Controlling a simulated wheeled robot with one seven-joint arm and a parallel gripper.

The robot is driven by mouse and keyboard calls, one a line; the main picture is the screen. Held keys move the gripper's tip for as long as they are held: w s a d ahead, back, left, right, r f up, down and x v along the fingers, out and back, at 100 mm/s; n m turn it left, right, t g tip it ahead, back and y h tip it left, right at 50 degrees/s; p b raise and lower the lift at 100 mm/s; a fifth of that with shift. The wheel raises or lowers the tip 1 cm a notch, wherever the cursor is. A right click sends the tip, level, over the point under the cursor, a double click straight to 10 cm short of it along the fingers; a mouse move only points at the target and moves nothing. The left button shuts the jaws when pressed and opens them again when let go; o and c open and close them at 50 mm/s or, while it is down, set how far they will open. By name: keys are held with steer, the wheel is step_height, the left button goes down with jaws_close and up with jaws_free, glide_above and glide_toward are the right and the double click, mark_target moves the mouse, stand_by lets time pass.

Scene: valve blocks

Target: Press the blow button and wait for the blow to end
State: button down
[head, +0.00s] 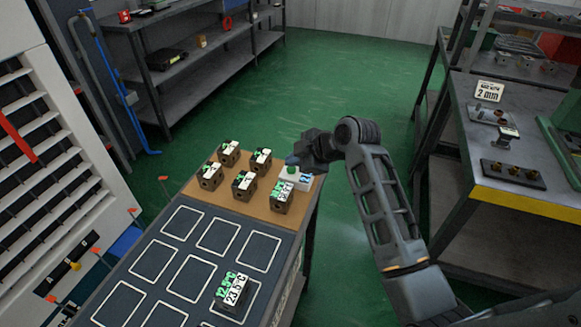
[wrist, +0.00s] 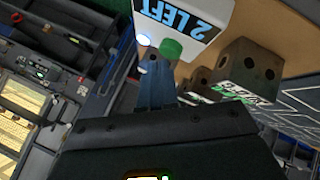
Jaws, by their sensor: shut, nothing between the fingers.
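A white button box (head: 303,180) sits at the far right corner of the brown board, with a green button (head: 291,170) on it. In the wrist view the box (wrist: 203,20) shows "2 LEFT", and the green button (wrist: 171,48) stands beside a small white light (wrist: 143,40). My gripper (head: 292,160) is shut and empty, its fingertips (wrist: 153,66) right by the button. I cannot tell whether they touch it. Several dark valve blocks (head: 243,183) with green-and-white labels stand on the board, left of the box; one is close in the wrist view (wrist: 245,75).
The brown board (head: 222,202) adjoins a dark tray with white outlined squares (head: 183,223). A block reading 12.5°C and 23.5°C (head: 232,292) stands on one square. A workbench (head: 520,190) with a "2 mm" sign is at right. Green floor is clear behind.

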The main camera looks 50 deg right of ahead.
mark_target(294, 170)
step_height(294, 170, up, 6)
steer(key=p, duration=0.5)
stand_by(0.8)
